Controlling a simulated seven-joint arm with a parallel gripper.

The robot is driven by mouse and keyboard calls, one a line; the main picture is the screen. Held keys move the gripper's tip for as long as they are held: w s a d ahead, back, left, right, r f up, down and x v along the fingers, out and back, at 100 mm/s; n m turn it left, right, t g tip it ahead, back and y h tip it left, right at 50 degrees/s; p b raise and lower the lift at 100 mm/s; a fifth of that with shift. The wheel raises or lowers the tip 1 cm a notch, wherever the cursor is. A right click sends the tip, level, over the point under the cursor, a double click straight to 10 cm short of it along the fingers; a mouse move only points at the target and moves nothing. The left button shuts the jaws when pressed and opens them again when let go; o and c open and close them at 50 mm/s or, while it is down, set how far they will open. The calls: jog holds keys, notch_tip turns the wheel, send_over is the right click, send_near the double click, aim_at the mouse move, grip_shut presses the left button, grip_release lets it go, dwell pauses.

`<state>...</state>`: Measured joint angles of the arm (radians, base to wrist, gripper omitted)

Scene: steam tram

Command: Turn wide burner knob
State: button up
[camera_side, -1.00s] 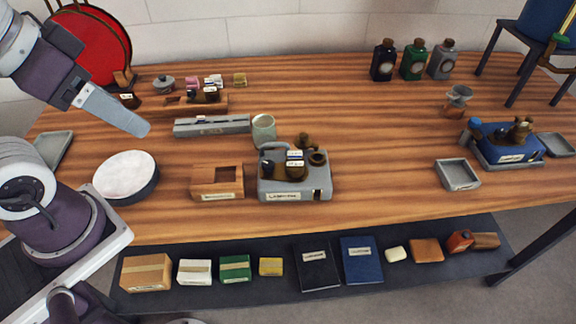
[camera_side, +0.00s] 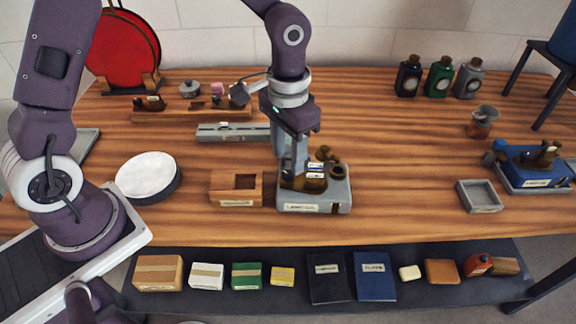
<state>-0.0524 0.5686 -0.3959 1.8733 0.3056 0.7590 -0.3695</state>
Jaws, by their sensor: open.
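A grey box-shaped unit (camera_side: 318,208), which looks like the burner, stands at the middle of the table with a label on its front. Brown and dark round fittings (camera_side: 316,184) with small white labels sit on its top. I cannot tell which of them is the wide burner knob. My gripper (camera_side: 291,174) points down over the left part of this unit, close to the fittings. It is open, and its fingers hide part of the unit's top. Whether a finger touches a fitting is not clear.
A wooden box (camera_side: 225,188) stands close left of the unit, and a long grey case (camera_side: 215,134) lies behind it. A round white-topped drum (camera_side: 148,175) is further left. A grey tray (camera_side: 480,197) and a blue unit (camera_side: 540,173) are at right. Bare table lies between.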

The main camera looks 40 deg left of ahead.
aim_at(288, 173)
notch_tip(288, 173, down, 4)
jog(key=shift+f, duration=0.1)
grip_shut()
jog(key=shift+m, duration=0.7)
jog(key=m, duration=0.4)
jog(key=shift+m, duration=2.7)
